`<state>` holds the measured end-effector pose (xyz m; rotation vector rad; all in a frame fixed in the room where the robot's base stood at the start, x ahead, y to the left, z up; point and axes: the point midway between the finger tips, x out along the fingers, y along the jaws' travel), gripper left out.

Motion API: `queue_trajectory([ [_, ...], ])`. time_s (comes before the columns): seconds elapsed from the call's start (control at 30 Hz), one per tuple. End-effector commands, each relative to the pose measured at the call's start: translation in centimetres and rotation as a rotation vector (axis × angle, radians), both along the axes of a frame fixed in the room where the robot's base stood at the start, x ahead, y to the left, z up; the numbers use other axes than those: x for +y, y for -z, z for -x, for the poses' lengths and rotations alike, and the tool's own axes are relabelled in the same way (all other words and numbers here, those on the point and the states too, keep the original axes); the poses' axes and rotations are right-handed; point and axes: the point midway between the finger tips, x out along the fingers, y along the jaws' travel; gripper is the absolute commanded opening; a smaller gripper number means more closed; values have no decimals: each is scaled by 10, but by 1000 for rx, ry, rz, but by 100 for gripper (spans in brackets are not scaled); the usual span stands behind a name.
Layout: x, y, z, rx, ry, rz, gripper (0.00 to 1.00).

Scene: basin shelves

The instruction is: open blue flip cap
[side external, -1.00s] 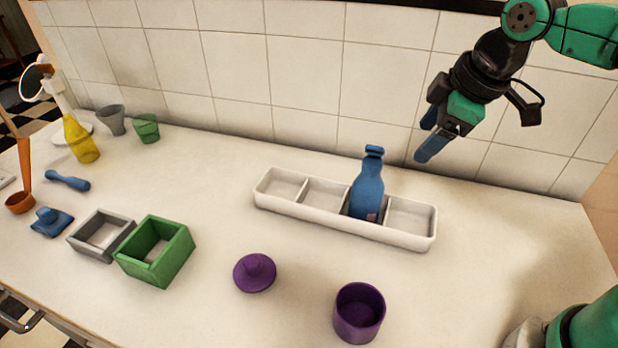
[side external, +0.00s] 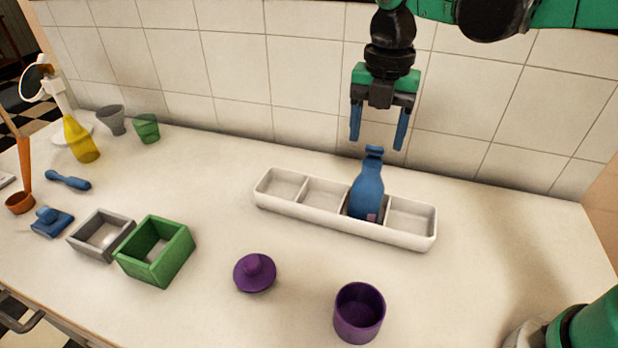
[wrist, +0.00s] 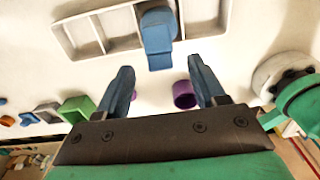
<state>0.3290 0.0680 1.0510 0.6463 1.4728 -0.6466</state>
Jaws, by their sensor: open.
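A blue bottle (side external: 367,192) with a blue flip cap (side external: 374,151) stands upright in a compartment of the white divided tray (side external: 330,223). The cap looks shut on the bottle's top. My gripper (side external: 378,143) is above the bottle and points down, its two blue fingers apart and empty. In the wrist view, the bottle (wrist: 158,45) shows beyond and between the open fingertips (wrist: 160,68), not touching them. From these views I cannot tell the exact gap between fingertips and cap.
A purple pot (side external: 359,313) and a purple lid (side external: 255,273) lie in front of the tray. A green box (side external: 155,252) and a grey box (side external: 100,235) stand to the left. The tiled wall is close behind. The counter right of the tray is clear.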

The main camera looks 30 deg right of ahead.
Motion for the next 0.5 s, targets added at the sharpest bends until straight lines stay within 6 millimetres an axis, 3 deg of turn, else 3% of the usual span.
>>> queue_trajectory([
  [0.37, 0, 10, 0, -1, 2, -1, 63],
  [0.4, 0, 10, 0, -1, 2, -1, 60],
  [0.5, 0, 10, 0, -1, 2, -1, 32],
])
